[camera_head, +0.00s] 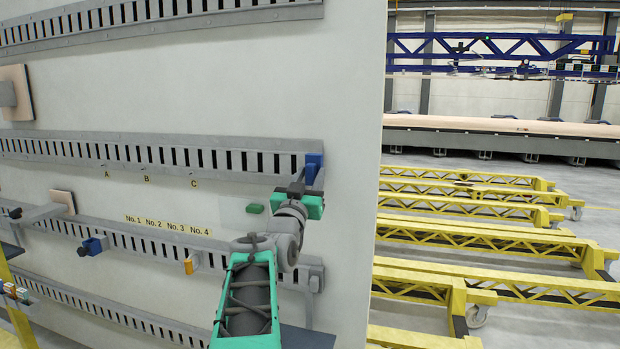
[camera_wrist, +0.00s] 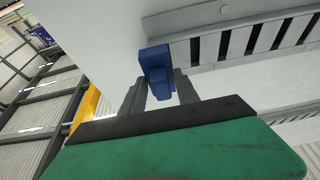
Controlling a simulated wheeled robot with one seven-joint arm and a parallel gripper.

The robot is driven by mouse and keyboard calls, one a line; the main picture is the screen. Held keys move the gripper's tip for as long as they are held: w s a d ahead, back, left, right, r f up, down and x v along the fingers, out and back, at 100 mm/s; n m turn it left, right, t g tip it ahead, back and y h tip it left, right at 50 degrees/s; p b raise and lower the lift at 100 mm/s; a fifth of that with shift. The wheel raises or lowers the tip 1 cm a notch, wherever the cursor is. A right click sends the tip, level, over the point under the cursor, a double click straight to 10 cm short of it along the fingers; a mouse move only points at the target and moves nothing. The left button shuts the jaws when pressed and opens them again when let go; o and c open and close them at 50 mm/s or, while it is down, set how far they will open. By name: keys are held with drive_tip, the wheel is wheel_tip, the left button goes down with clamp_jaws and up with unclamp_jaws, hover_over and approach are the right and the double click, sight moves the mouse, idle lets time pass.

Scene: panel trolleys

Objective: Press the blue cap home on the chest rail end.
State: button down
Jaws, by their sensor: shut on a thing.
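The blue cap (camera_head: 315,163) is at the right end of the chest rail (camera_head: 230,157), the slotted grey rail across the middle of the pale panel. My gripper (camera_head: 311,182) is at the cap from below, shut on it. In the wrist view the blue cap (camera_wrist: 156,62) has its lower part between the two dark fingers of my gripper (camera_wrist: 160,92). There it lies against the end of the slotted rail (camera_wrist: 245,42). I cannot tell whether any gap is left between cap and rail, and the fingers hide part of the cap.
A small green piece (camera_head: 255,208) is on the panel left of my wrist. A lower rail (camera_head: 120,237) carries a blue piece (camera_head: 93,245) and a yellow-orange piece (camera_head: 190,264). The panel's right edge is close to my arm; yellow trolleys (camera_head: 470,240) stand beyond on open floor.

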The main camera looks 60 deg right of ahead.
sight(309, 182)
drive_tip(key=shift+w+d, duration=0.15)
drive_tip(key=shift+d, duration=0.7)
drive_tip(key=shift+w+d, duration=0.15)
drive_tip(key=shift+d, duration=0.65)
drive_tip(key=c, duration=0.8)
unclamp_jaws()
drive_tip(key=shift+b+v, duration=0.8)
drive_tip(key=shift+b, duration=0.3)
drive_tip(key=b+v, duration=0.5)
drive_tip(key=shift+f, duration=0.2)
drive_tip(key=shift+s+a+b, duration=0.1)
drive_tip(key=shift+a+b, duration=0.55)
drive_tip(key=shift+b, duration=0.15)
